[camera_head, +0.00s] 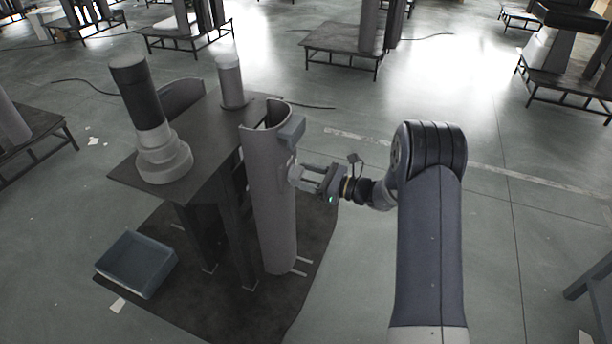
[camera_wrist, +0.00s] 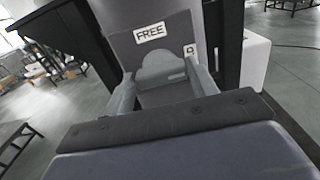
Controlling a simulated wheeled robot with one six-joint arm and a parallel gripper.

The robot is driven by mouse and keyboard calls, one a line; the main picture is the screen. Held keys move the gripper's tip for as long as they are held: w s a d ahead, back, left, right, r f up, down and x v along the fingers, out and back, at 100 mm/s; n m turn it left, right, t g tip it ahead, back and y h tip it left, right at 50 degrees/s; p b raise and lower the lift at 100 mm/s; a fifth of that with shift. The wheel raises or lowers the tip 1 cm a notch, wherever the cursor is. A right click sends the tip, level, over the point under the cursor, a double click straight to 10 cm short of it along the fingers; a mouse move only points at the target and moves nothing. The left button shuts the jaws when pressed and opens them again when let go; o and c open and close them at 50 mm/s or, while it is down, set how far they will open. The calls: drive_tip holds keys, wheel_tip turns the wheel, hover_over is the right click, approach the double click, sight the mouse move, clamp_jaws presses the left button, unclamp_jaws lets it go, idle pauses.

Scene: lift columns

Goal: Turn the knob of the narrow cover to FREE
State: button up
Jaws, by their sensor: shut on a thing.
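The narrow cover (camera_head: 268,210) is a tall grey curved shell standing upright against the dark table. It also shows in the wrist view (camera_wrist: 178,24), with a white FREE label (camera_wrist: 150,33) above the knob and a second small label, not fully readable, to the right. The knob (camera_wrist: 160,68) is a grey rounded disc with a raised bar. My gripper (camera_head: 299,176) reaches the cover from the right, and its two fingers (camera_wrist: 160,85) are shut on the knob from either side. The knob's exact pointing direction is hard to tell, and in the head view the fingers mostly hide it.
A grey block (camera_head: 292,129) sticks out of the cover above my gripper. The dark table (camera_head: 205,125) carries two upright cylinders. The floor right of the cover is clear around my arm.

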drive_tip(key=shift+f+n+b, duration=0.1)
drive_tip(key=shift+n+b, duration=0.2)
drive_tip(key=shift+b, duration=0.15)
drive_tip(key=n+b, duration=0.5)
drive_tip(key=b, duration=0.3)
drive_tip(key=n+b, duration=0.6)
drive_tip(key=b, duration=0.3)
drive_tip(key=n+b, duration=0.6)
drive_tip(key=b, duration=0.2)
drive_tip(key=shift+s+f, duration=0.2)
drive_tip(key=shift+f, duration=0.05)
drive_tip(key=shift+r+n+b, duration=0.1)
drive_tip(key=shift+n+b, duration=0.2)
drive_tip(key=o, duration=1)
drive_tip(key=p+v, duration=0.3)
drive_tip(key=v, duration=0.7)
drive_tip(key=shift+s+d, duration=0.15)
drive_tip(key=shift+d, duration=0.2)
